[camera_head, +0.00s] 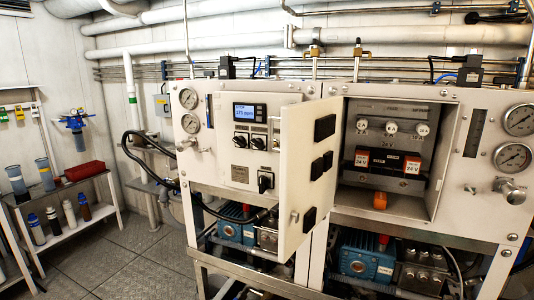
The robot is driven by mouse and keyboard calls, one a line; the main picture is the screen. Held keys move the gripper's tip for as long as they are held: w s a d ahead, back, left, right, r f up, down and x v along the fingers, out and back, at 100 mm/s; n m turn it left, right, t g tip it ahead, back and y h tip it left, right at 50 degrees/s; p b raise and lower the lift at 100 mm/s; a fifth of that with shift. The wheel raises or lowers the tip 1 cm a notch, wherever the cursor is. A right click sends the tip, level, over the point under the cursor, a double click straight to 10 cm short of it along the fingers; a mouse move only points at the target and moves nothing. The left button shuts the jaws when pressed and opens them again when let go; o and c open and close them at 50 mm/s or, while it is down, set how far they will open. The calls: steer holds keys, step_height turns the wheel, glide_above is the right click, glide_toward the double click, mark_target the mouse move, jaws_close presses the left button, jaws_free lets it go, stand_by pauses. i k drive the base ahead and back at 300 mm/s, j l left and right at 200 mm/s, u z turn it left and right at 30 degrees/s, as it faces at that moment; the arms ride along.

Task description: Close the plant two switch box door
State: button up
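The switch box door (300,150) is a white panel standing wide open, swung out toward me from the left side of the open switch box (436,175). It bears several black rectangular pieces and a small round knob (294,216) near its lower free edge. Inside the box are white round fuses (392,127), two orange-and-white 24 V blocks (388,162) and an orange part (380,200) at the bottom. No label naming plant two is legible. My gripper is not in view.
Left of the door is a panel with a lit display (250,112), knobs and gauges (189,98). More gauges (513,158) and a protruding valve (509,189) are right of the box. Blue pumps (366,257) sit below. The floor (140,262) at left is clear, beside a shelf (75,215) of bottles.

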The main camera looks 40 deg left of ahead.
mark_target(310, 131)
steer(key=k+j, duration=0.1)
steer(key=j, duration=0.25)
steer(key=k+j, duration=0.15)
steer(key=j, duration=0.2)
steer(key=k+j, duration=0.1)
steer(key=j, duration=0.25)
steer(key=k+j, duration=0.1)
steer(key=j, duration=0.25)
steer(key=k+j, duration=0.15)
steer(key=j, duration=0.2)
steer(key=k+j, duration=0.1)
steer(key=j, duration=0.3)
steer(key=z, duration=0.05)
